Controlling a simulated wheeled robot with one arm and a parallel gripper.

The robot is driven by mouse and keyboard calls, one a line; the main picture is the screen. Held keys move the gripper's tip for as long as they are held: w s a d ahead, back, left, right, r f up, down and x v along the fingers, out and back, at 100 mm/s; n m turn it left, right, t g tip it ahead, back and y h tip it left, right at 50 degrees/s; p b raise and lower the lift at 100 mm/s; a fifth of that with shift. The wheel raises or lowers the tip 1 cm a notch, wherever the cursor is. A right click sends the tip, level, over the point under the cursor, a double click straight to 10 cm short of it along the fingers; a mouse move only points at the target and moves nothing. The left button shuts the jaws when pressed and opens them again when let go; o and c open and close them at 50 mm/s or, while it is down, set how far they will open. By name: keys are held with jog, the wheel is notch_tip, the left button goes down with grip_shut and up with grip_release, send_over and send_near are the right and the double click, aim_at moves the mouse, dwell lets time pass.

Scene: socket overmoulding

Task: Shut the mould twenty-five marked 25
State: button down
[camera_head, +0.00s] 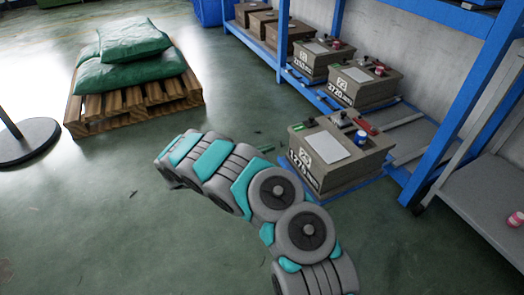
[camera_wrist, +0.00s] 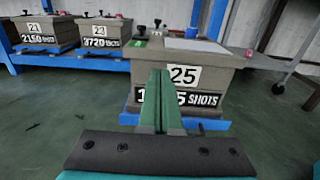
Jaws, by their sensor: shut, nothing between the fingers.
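The mould marked 25 (camera_head: 312,172) is a grey-brown box with a white 25 label and a shots plate on its front. It also shows close ahead in the wrist view (camera_wrist: 215,75). Its top carries a white panel (camera_head: 328,145), a grey fitting, a red piece (camera_head: 366,126) and a blue cylinder (camera_head: 360,138). I cannot tell whether a gap runs between its upper and lower parts. My gripper (camera_wrist: 160,78) is shut and empty, in front of the mould's front face and covering part of the shots plate.
The mould stands on a blue base, forward of the blue rack (camera_head: 434,165). Moulds marked 23 (camera_head: 362,88) and 21 (camera_head: 318,62) stand farther along. A pallet (camera_head: 135,110) with green sacks stands left. A grey shelf (camera_head: 478,185) is at right.

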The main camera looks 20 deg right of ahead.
aim_at(298, 138)
jog(key=d, duration=0.9)
jog(key=shift+w+d+b, duration=0.3)
jog(key=shift+d+b, duration=0.05)
jog(key=shift+b, duration=0.05)
jog(key=shift+d, duration=0.1)
